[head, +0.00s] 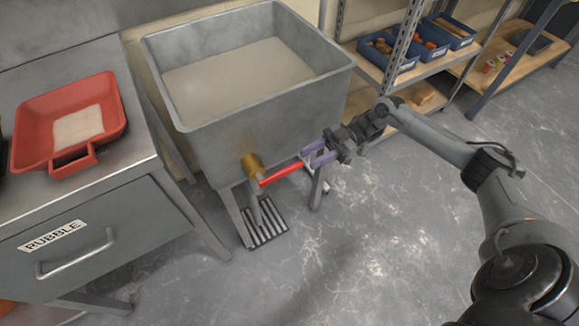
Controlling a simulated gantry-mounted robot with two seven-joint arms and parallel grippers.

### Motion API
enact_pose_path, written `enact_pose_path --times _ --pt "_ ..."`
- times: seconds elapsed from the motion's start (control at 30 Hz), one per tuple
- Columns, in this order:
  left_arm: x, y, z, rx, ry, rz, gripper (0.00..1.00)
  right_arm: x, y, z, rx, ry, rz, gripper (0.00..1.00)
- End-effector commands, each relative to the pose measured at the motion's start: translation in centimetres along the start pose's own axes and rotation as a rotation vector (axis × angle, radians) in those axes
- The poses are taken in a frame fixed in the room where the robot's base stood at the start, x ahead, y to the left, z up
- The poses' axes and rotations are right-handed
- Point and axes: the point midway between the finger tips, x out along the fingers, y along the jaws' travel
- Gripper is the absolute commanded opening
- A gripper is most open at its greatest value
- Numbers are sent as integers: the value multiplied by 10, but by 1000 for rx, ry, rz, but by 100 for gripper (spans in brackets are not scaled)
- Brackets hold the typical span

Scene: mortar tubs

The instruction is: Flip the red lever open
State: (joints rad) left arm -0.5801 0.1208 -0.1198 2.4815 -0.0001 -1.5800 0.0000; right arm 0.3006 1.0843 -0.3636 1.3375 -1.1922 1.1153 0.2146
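The red lever (281,174) sticks out to the right from the brass valve (252,164) low on the front of the grey metal tub (222,150). The tub holds a pale grey filling. My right gripper (307,158) comes in from the right, with its two purple fingers spread apart at the lever's free end. The lever's tip appears at or just between the fingertips; I cannot tell whether they touch it. My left gripper is not in view.
A red tray (68,165) with pale material lies on the metal counter (130,140) at left, above a drawer labelled RUBBLE (100,240). A floor grate (266,226) lies below the valve. Shelves with blue bins (388,52) stand behind my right arm. The floor in front is clear.

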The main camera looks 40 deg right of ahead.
Motion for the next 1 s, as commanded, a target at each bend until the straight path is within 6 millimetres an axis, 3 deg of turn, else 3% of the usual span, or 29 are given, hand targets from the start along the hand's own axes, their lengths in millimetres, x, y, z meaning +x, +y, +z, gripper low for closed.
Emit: enact_pose_path --times 0.2,0.4,0.6,0.93,1.0 --pt "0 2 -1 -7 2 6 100 39 -1 1 0 5 -4 38" --pt "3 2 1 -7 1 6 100 64 0 1 -1 3 -3 38" --pt "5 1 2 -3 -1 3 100 76 0 0 0 2 -2 38" --pt "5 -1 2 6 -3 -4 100 78 0 0 1 1 0 38" --pt "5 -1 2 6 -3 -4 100 78 0 0 1 1 0 28"
